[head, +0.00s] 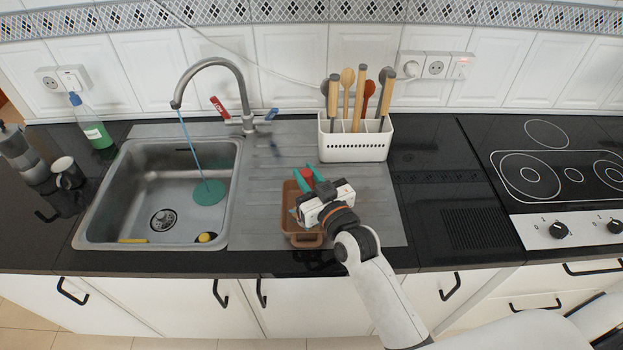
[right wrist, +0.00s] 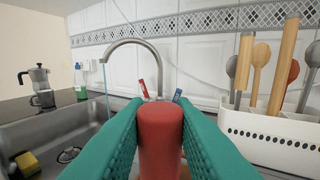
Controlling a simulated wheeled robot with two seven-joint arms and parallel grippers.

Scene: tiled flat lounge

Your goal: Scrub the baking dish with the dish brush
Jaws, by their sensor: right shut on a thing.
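The brown rectangular baking dish (head: 292,228) lies on the steel drainboard right of the sink, partly covered by my right gripper. My right gripper (head: 304,172) is over the dish, its green fingers shut on a red, round, upright handle, apparently the dish brush (head: 308,174). In the right wrist view, the red handle (right wrist: 160,142) stands between the two green fingers. The brush's lower end is hidden, so I cannot tell whether it touches the dish. My left gripper is not in view.
Water runs from the tap (head: 215,62) into the sink (head: 130,190), over a teal round patch. A yellow sponge (head: 133,240) lies in the sink. A white utensil holder (head: 355,140) stands behind the dish. A soap bottle (head: 96,132) stands left; the hob (head: 560,180) is right.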

